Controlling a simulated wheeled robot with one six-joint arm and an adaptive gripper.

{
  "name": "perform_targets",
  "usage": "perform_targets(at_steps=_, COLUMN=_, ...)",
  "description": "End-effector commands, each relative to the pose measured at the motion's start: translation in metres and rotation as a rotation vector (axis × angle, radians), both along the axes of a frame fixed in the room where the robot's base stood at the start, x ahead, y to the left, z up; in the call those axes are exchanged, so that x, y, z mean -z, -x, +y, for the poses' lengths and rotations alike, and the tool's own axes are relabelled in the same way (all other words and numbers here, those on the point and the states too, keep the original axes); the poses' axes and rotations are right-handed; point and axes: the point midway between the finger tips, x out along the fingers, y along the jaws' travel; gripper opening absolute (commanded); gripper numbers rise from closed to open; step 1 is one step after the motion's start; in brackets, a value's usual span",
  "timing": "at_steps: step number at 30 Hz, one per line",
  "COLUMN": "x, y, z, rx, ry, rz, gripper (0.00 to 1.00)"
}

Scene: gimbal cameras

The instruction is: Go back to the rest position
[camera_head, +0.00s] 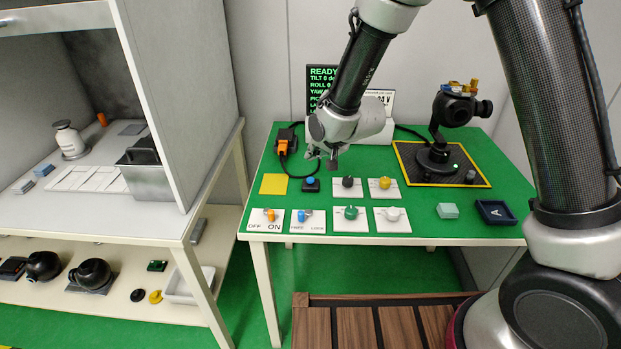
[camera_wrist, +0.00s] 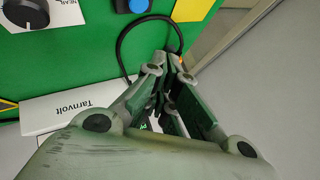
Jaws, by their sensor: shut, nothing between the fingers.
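My gripper (camera_head: 328,158) hangs over the back left part of the green table (camera_head: 280,228), close to a small black block with a blue knob (camera_head: 311,184). In the wrist view my gripper (camera_wrist: 172,62) has its fingers together with nothing between them. A black cable runs on the green surface beyond the fingertips. The blue knob (camera_wrist: 138,5) and a black knob (camera_wrist: 27,12) show at the top of the wrist view. Whether the fingertips touch anything is not clear.
A gimbal camera (camera_head: 440,155) stands on a black mat at the table's right. White knob panels (camera_head: 350,219) fill the front left. A teal block (camera_head: 447,210) and dark tray (camera_head: 495,212) sit front right. A tall grey cabinet (camera_head: 180,90) stands left; a slatted wooden surface (camera_head: 350,328) is in front.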

Motion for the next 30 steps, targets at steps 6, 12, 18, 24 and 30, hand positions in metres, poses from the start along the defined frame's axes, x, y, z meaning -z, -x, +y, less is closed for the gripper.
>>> perform_targets(at_steps=6, x=0.020, y=0.020, z=-0.011, rx=-0.092, ry=0.129, rz=0.063, gripper=0.00)
perform_targets(at_steps=12, x=0.046, y=0.085, z=-0.053, rx=-0.287, ry=0.368, rz=0.264, gripper=0.00)
perform_targets(at_steps=18, x=-0.002, y=0.138, z=-0.123, rx=-0.426, ry=0.508, rz=0.401, gripper=0.00)
perform_targets(at_steps=24, x=-0.072, y=0.191, z=-0.205, rx=-0.483, ry=0.568, rz=0.481, gripper=0.00)
perform_targets(at_steps=30, x=-0.137, y=0.255, z=-0.283, rx=-0.432, ry=0.575, rz=0.488, gripper=0.00)
